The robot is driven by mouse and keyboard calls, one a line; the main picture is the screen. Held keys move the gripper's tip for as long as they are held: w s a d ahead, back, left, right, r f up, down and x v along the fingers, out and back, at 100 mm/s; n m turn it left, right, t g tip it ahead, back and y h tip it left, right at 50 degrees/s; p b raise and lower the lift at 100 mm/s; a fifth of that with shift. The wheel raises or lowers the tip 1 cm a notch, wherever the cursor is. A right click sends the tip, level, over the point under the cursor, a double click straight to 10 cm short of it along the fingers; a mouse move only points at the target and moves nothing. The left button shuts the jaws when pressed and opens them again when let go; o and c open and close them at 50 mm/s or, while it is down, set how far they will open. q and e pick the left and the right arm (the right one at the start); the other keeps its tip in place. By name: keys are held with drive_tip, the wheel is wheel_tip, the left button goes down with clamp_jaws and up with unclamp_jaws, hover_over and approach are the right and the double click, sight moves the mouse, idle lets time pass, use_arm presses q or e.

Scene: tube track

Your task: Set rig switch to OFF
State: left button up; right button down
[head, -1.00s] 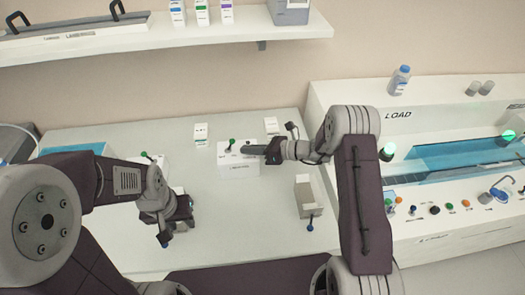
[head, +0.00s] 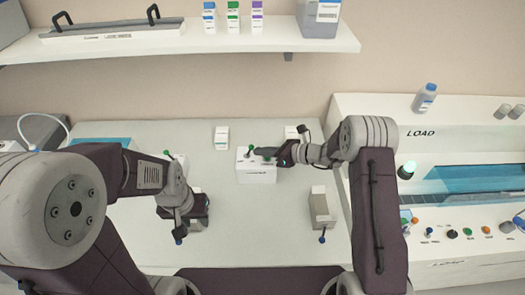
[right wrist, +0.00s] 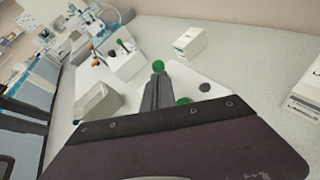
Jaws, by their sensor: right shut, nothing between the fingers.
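A white box (head: 257,170) with a label on its front stands mid-table; I take it to be the rig switch, but its label is too small to read. A green-knobbed lever (head: 250,148) rises from its top. My right gripper (head: 256,151) is shut and empty, its fingertips over the box top, close beside the lever. In the right wrist view the green knob (right wrist: 158,66) shows just beyond the fingertips; I cannot tell if they touch. A second green spot and a dark spot lie on the box top. My left gripper (head: 182,222) hangs at left, its jaws unclear.
A grey box (head: 319,207) with a blue-knobbed lever (head: 322,239) stands right of the white box. Small white cartons (head: 222,137) stand behind. A white LOAD bench (head: 440,145) with knobs is at right. Bare table (head: 275,225) lies in front.

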drive_tip(key=shift+r, duration=0.15)
drive_tip(key=shift+a+r+n+h+p, duration=0.3)
drive_tip(key=shift+a+r+h+p, duration=0.25)
drive_tip(key=shift+h+p, duration=0.5)
drive_tip(key=a+h+p, duration=0.1)
drive_tip(key=p, duration=0.1)
drive_tip(key=a+r+n+h+p, duration=0.1)
drive_tip(key=h+p, duration=0.1)
drive_tip(key=shift+a+r+g+p, duration=0.15)
drive_tip(key=shift+r+g+p, duration=0.05)
drive_tip(key=shift+g+p, duration=0.2)
drive_tip(key=shift+f+h+b, duration=0.25)
drive_tip(key=shift+f+b, duration=0.05)
drive_tip(key=shift+f, duration=0.05)
drive_tip(key=shift+r, duration=0.1)
drive_tip(key=shift+r, duration=0.25)
drive_tip(key=shift+r+p, duration=0.5)
drive_tip(key=shift+p, duration=0.15)
